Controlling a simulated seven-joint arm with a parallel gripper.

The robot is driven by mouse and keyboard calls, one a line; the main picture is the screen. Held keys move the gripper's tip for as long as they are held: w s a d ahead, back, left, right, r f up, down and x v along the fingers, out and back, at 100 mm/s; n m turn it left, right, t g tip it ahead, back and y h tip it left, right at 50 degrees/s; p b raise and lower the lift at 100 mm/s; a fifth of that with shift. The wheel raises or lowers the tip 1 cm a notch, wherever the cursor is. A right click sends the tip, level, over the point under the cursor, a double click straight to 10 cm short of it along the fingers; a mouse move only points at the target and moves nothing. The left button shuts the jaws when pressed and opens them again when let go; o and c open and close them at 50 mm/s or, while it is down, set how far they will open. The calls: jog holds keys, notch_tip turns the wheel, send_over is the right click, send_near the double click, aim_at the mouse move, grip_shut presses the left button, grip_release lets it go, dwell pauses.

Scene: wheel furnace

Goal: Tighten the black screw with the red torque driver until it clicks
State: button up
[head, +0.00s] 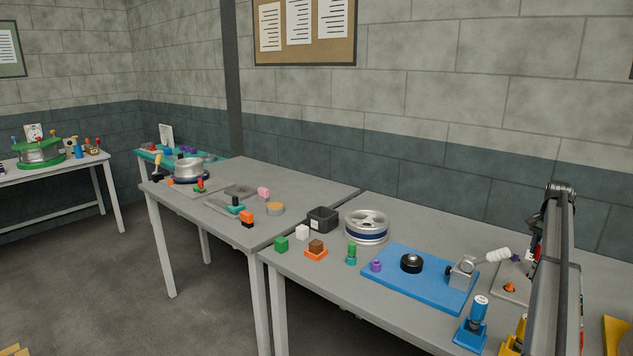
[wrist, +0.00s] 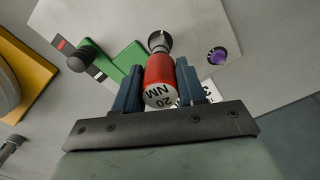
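The red torque driver (wrist: 160,78), marked "20 NM", sits between the two blue fingers of my gripper (wrist: 160,68) in the wrist view. The fingers press on it from both sides. Its dark and silver far end (wrist: 159,42) points at a pale plate (wrist: 195,30); whether it touches anything is unclear. A black ribbed knob-like piece (wrist: 90,56) is left of the driver beside a green part (wrist: 124,62). I cannot tell whether this piece is the black screw; any screw under the driver's tip is hidden. In the head view my arm largely hides the gripper.
In the head view, a blue mat (head: 400,285) holds a black ring (head: 411,263) and a metal block (head: 462,275). A blue stand (head: 471,335) and yellow parts crowd the table's front right.

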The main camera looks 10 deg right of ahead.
jog(key=o, duration=0.5)
jog(key=shift+c, duration=0.2)
